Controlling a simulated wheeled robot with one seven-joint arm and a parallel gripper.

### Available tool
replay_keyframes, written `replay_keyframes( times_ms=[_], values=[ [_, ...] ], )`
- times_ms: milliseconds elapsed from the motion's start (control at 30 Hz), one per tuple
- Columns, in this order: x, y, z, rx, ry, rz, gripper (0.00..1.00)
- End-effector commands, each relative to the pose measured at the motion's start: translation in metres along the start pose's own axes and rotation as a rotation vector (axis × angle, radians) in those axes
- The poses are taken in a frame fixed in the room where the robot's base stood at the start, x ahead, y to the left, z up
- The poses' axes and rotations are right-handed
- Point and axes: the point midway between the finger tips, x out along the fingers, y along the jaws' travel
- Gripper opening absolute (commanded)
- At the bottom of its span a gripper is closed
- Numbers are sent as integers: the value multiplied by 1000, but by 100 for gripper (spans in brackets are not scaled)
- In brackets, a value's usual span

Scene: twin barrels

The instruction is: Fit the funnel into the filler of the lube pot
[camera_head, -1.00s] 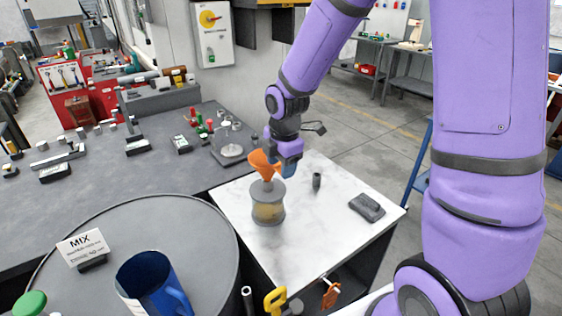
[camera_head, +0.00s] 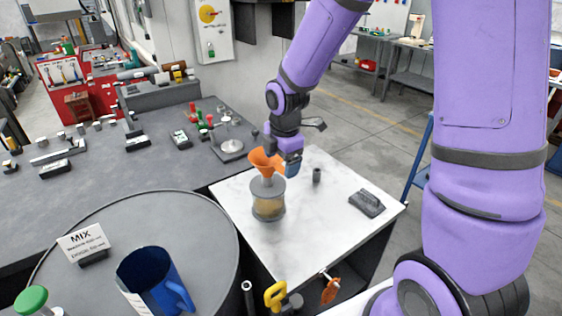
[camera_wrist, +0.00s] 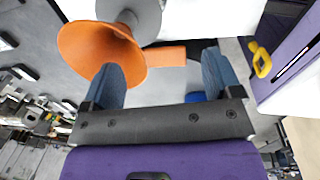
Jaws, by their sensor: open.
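The orange funnel (camera_head: 265,164) sits upright on top of the lube pot (camera_head: 268,202), its spout pointing down at the pot's top. The pot is a grey-capped jar with amber contents on the white marble top. In the wrist view the funnel (camera_wrist: 100,52) shows its wide mouth near one finger, with its orange handle tab (camera_wrist: 165,56) reaching between the fingers. The grey pot lid (camera_wrist: 135,12) shows beyond it. My gripper (camera_wrist: 165,75) is open, its two blue-grey fingers apart around the tab. In the head view my gripper (camera_head: 292,165) is just right of the funnel.
On the marble top (camera_head: 330,220) stand a small dark cylinder (camera_head: 316,175) and a dark grey block (camera_head: 367,203). A barrel with a blue jug (camera_head: 150,280) and a MIX sign (camera_head: 84,242) is at front left. Yellow (camera_head: 275,295) and orange handles are at the front edge.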

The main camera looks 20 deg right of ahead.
Motion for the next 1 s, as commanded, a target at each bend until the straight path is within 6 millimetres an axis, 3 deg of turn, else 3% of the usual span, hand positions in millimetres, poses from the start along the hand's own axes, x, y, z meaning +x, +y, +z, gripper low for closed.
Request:
replay_keyframes(
  times_ms=[533, 700, 1000],
  values=[
    [-88, 1, 0, 0, -1, 5, 85],
    [-98, 0, 0, 0, 0, 2, 85],
    [-100, 0, 0, -1, 0, 2, 85]
  ],
)
